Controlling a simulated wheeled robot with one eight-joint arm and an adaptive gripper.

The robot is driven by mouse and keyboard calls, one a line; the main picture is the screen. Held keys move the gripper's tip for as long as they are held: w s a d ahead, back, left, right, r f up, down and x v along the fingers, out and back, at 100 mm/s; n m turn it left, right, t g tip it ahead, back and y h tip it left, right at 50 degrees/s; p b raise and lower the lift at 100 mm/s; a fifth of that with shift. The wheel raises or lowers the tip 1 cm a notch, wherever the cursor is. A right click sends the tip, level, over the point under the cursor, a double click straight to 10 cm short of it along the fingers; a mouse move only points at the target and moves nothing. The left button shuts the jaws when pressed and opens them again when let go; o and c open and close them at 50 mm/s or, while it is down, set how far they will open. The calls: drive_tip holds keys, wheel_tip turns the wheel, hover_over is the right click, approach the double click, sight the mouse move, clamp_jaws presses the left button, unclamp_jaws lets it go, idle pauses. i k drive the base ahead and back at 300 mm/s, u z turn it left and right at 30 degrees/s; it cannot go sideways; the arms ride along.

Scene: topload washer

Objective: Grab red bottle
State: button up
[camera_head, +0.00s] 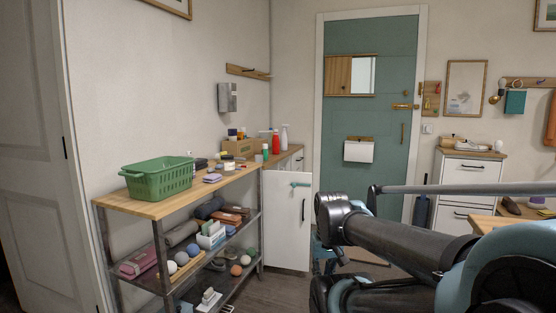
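The red bottle (276,143) stands upright on the wood-topped counter in the back corner, left of the teal door. A white bottle (284,138) stands close at its right. A small green bottle with a red top (265,153) stands in front of it at the left. My dark arm links fill the lower right, well apart from the red bottle. I cannot make out my gripper's fingers.
A metal shelf with a wooden top (150,208) stands at the left, holding a green basket (158,180) and small items. A white cabinet door (288,225) shows below the counter. White drawers (468,175) stand at the right. Some dark floor is clear in the middle.

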sight(276, 140)
drive_tip(key=z, duration=0.3)
drive_tip(key=i, duration=0.7)
drive_tip(key=z, duration=0.35)
drive_tip(key=i, duration=1.1)
drive_tip(key=u, duration=0.55)
drive_tip(key=i, duration=0.75)
drive_tip(key=u, duration=0.45)
